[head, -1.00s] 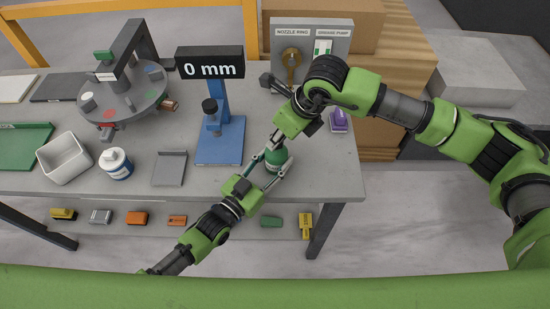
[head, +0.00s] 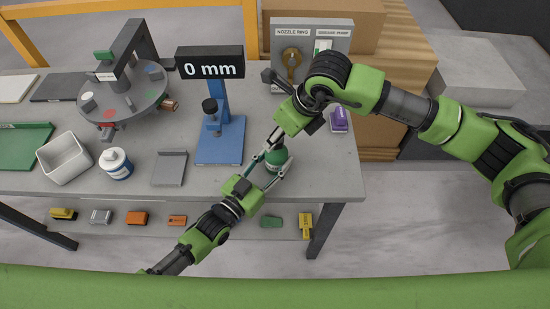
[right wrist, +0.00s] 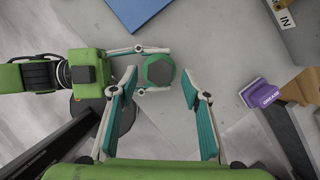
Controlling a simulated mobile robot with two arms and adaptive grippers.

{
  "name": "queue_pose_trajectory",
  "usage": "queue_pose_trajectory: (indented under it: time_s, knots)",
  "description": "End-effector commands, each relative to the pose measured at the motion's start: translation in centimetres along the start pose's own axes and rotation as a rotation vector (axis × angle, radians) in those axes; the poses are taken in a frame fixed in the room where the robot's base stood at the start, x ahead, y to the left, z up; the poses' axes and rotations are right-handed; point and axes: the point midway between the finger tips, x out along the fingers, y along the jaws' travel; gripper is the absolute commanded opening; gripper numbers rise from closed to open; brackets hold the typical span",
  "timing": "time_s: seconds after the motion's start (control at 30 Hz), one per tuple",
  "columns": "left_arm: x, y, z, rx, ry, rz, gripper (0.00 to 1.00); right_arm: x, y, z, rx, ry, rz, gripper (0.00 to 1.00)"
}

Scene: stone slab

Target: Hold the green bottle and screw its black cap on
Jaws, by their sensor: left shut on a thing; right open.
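The green bottle (head: 276,157) stands upright near the front right edge of the bench. My left gripper (head: 278,161) is shut on the bottle's sides. In the right wrist view the bottle (right wrist: 159,70) shows from above as a green rim around a dark grey-green middle, with the left gripper's fingers on either side. My right gripper (right wrist: 158,76) is open above the bottle, one teal-padded finger to each side of it with gaps. In the head view that gripper (head: 271,144) partly hides the bottle top. I cannot tell the black cap apart in either view.
A blue stand with a 0 mm display (head: 210,64) rises left of the bottle. A grey tray (head: 169,168), a white bottle (head: 115,164) and a white bin (head: 64,158) lie farther left. A purple block (head: 339,121) sits to the right, near a grey panel (head: 340,45).

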Motion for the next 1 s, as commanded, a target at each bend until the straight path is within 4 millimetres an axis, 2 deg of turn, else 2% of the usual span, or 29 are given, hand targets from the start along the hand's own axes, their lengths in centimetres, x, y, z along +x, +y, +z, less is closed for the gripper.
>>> queue_pose_trajectory:
  time_s: [0.3,0.5,0.67,0.9,0.93,1.0]
  knots:
    - [0.0,0.0,0.0,0.0,-0.001,0.0,0.02,-6.8,-0.1,0.1,-0.001,-0.003,-0.004,0.43]
    - [0.0,0.0,0.0,0.0,0.0,0.0,0.02,-9.7,-0.1,0.0,0.0,-0.002,-0.002,0.43]
    - [0.0,0.0,0.0,0.0,0.0,0.0,0.02,-10.6,0.0,0.0,0.0,0.0,-0.001,0.43]
    - [0.0,0.0,0.0,0.0,0.0,0.0,0.02,-10.7,0.0,0.0,0.0,0.0,-0.001,0.43]
    - [0.0,0.0,0.0,0.0,0.0,0.0,0.46,-10.7,0.0,0.0,0.0,0.0,-0.001,0.43]
    - [0.0,0.0,0.0,0.0,0.0,0.0,0.61,-10.6,0.0,0.0,0.0,0.0,-0.001,0.43]
